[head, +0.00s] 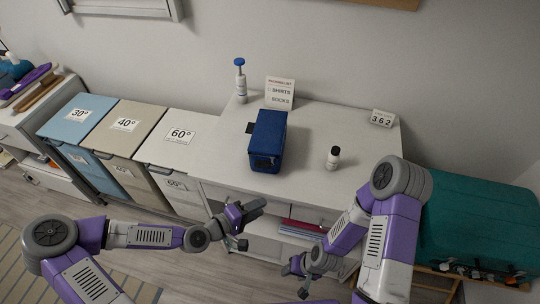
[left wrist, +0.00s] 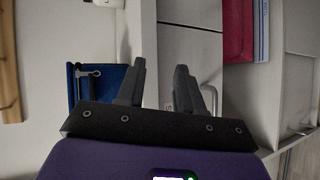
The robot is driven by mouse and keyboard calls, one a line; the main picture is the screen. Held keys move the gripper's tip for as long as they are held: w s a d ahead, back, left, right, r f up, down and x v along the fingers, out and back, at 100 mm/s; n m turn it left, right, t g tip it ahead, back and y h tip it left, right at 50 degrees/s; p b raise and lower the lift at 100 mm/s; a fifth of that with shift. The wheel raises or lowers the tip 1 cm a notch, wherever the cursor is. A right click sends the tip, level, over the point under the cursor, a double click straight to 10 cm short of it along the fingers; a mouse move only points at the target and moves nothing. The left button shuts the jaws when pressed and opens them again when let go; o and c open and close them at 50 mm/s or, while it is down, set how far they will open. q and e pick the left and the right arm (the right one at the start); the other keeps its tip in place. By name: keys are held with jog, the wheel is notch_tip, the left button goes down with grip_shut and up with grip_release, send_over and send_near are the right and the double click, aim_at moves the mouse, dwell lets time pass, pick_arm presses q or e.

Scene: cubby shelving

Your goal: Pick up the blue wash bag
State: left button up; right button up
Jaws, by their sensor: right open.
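The blue wash bag (head: 268,138) stands on the white counter top, a dark tab at its left side. It also shows in the left wrist view (left wrist: 109,84), left of my fingers and partly hidden by the left one. My left gripper (head: 250,224) is open and empty, in front of the counter's front edge and nearer to me than the bag. Its two fingers stand apart in the left wrist view (left wrist: 160,82), with nothing between them touching. My right gripper (head: 295,279) is open and empty, low in front of the counter, to the right of the left gripper.
A blue-topped pump bottle (head: 240,82), a sign (head: 279,93), a small white bottle (head: 333,158) and a number block (head: 382,118) stand on the counter. Labelled bins (head: 77,118) are at left. A teal case (head: 480,225) is at right. Red folders (head: 303,228) lie on the shelf below.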

aim_at(260, 167)
pick_arm(q)
jog(key=w+a+r+n+t+h+b, duration=0.1)
jog(key=w+a+r+t+b, duration=0.25)
jog(key=r, duration=0.35)
jog(key=shift+t+h, duration=0.25)
jog(key=shift+h, duration=0.05)
jog(key=x, duration=0.2)
jog(key=b+x, duration=0.1)
jog(key=x, duration=0.1)
jog(key=w+x, duration=0.1)
jog(key=x, duration=0.1)
jog(key=shift+a+r, duration=0.2)
jog(key=shift+a, duration=0.1)
jog(key=shift+w+d, duration=0.3)
jog(key=shift+w, duration=0.05)
pick_arm(e)
notch_tip(260, 167, down, 6)
pick_arm(q)
jog(key=shift+c, duration=0.3)
grip_shut()
jog(key=shift+r, duration=0.15)
